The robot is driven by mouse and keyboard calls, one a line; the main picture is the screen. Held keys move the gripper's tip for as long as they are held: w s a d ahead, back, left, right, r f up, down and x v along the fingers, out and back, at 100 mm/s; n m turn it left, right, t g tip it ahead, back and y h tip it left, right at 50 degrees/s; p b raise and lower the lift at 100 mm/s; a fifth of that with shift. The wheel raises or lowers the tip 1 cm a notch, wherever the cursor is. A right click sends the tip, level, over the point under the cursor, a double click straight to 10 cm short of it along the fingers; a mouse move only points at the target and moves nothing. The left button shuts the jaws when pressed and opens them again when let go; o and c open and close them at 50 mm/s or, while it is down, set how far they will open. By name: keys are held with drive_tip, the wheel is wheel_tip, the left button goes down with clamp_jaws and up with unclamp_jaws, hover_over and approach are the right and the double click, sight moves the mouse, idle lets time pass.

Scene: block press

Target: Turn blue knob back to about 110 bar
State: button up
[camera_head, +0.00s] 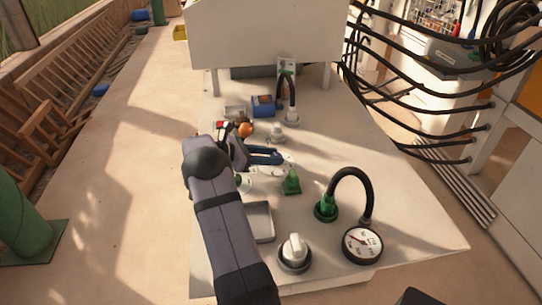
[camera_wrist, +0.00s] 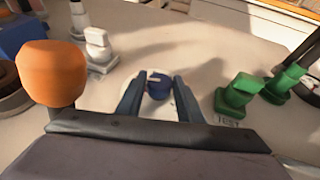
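In the wrist view the blue knob (camera_wrist: 158,84) sits on a round white base. My gripper (camera_wrist: 158,92) has its two fingers apart, one on each side of the knob, with what looks like a gap at both sides. Whether the fingertips are down at knob height is hard to tell. In the head view my gripper (camera_head: 280,157) reaches over the bench and I cannot make out the blue knob behind it. A round gauge (camera_head: 362,244) with a white face and a red needle stands at the front right; its numbers are too small to read.
An orange ball handle (camera_wrist: 52,72) stands close to my gripper's left. A green knob (camera_wrist: 240,92) stands to the right. A black hose (camera_head: 352,175) arches near the gauge. A white knob (camera_head: 294,248) and a shallow tray (camera_head: 270,235) are at the front.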

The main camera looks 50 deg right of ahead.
drive_tip(key=shift+o, duration=1.4)
drive_tip(key=shift+v, duration=3.65)
